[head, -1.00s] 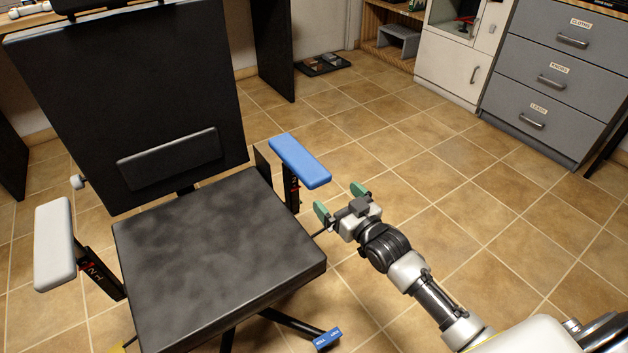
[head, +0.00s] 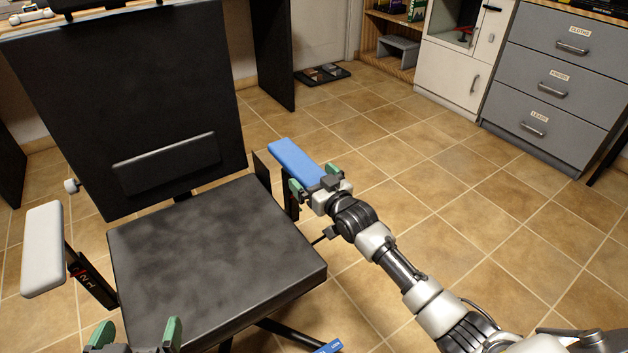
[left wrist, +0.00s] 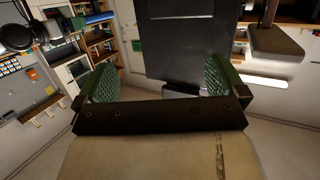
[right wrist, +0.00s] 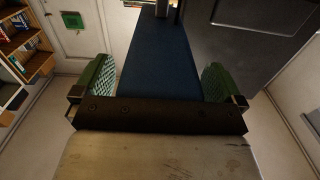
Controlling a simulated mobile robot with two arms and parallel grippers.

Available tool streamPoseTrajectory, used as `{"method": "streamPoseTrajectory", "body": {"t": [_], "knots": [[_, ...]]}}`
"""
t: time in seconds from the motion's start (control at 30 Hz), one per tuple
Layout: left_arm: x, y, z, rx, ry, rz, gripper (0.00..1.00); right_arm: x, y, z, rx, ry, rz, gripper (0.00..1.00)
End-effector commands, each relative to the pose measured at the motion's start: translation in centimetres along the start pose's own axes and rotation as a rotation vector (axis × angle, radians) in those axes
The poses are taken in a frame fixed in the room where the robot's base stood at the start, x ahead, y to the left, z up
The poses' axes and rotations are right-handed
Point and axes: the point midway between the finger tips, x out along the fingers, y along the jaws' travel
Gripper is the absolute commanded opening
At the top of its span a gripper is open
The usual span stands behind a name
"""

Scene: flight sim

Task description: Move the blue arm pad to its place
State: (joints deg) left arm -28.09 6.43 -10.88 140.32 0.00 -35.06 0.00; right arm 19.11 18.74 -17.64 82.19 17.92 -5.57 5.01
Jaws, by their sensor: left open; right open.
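The blue arm pad (head: 295,160) sits on the post at the right side of the black office chair (head: 215,255). My right gripper (head: 312,184) is open at the near end of the pad, with its green fingers to either side of it. In the right wrist view the blue pad (right wrist: 158,62) runs away between the two fingers (right wrist: 158,82). I cannot tell whether they touch it. My left gripper (head: 135,338) is open and empty at the bottom of the head view, in front of the seat. A white arm pad (head: 43,247) is on the chair's left post.
Grey drawers (head: 553,75) and a white cabinet (head: 447,62) stand at the back right. A dark tray (head: 323,75) lies on the floor. The tiled floor right of the chair is clear. A blue label (head: 328,347) shows by the chair base.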

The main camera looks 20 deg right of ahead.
Motion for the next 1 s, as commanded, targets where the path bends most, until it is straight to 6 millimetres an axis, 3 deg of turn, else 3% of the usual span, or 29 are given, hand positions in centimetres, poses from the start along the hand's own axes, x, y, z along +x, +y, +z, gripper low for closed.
{"method": "streamPoseTrajectory", "body": {"t": [0.23,0.6,0.7,0.83,1.0], "knots": [[0.0,0.0,-0.1,0.000,0.003,0.000,1.00,0.0,0.0,0.0,0.000,0.000,0.000,1.00],[0.0,0.0,-0.1,0.000,0.002,0.000,1.00,0.0,0.0,0.0,0.000,0.000,0.000,0.43],[0.0,0.0,-0.1,0.000,0.002,-0.001,1.00,0.0,0.0,0.0,0.000,0.000,0.000,0.32],[-0.1,0.0,0.1,0.000,-0.017,-0.001,1.00,0.0,0.0,-0.2,0.000,0.000,0.000,0.32],[-0.9,-0.4,2.2,0.000,-0.186,-0.010,1.00,0.0,0.0,-1.1,0.001,0.001,0.000,0.32]]}}
